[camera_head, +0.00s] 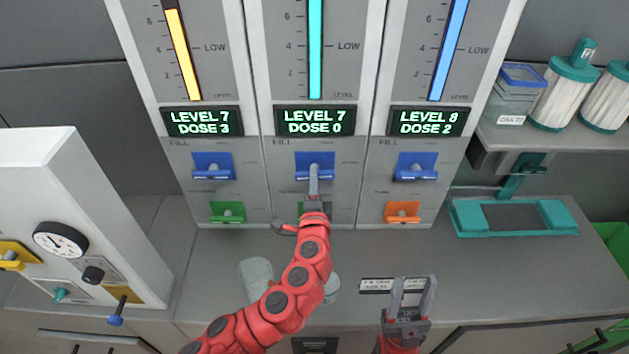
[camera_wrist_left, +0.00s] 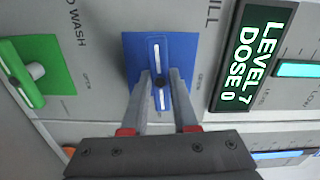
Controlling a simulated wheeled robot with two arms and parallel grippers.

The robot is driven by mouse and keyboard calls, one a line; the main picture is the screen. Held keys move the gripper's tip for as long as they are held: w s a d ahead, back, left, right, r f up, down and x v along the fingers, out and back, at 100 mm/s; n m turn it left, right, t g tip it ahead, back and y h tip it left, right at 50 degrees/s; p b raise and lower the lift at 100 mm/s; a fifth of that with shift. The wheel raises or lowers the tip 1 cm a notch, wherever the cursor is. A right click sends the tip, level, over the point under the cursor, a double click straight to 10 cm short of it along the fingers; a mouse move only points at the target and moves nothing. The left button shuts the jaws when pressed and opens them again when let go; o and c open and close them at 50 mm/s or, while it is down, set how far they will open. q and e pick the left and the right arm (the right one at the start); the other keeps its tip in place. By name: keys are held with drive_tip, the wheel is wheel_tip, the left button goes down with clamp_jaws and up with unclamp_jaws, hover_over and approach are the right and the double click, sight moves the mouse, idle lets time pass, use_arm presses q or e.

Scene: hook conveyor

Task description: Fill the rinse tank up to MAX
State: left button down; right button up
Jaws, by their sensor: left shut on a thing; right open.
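Three gauge panels stand side by side; which one is the rinse tank's I cannot read. The middle panel has a cyan level bar (camera_head: 315,60) running up past the top of the picture, and no MAX mark is in view. Its display (camera_head: 315,121) reads LEVEL 7, DOSE 0, as also in the left wrist view (camera_wrist_left: 252,58). My left gripper (camera_head: 314,182) is shut on the middle panel's blue fill lever (camera_head: 315,160), seen between the fingers in the left wrist view (camera_wrist_left: 160,85). My right gripper (camera_head: 412,288) is open and empty above the counter.
The left display (camera_head: 201,122) reads LEVEL 7, DOSE 3; the right display (camera_head: 428,121) reads LEVEL 8, DOSE 2. Blue levers (camera_head: 212,166) (camera_head: 416,167) sit beside mine. Green (camera_head: 227,212) and orange (camera_head: 403,212) levers sit below. A teal tray (camera_head: 470,218) lies right.

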use_arm(q)
drive_tip(key=shift+f+m, duration=0.1)
drive_tip(key=shift+m, duration=0.3)
drive_tip(key=c, duration=0.7)
unclamp_jaws()
drive_tip(key=s+b, duration=0.1)
drive_tip(key=s, duration=1.6)
drive_tip(key=shift+s, duration=0.2)
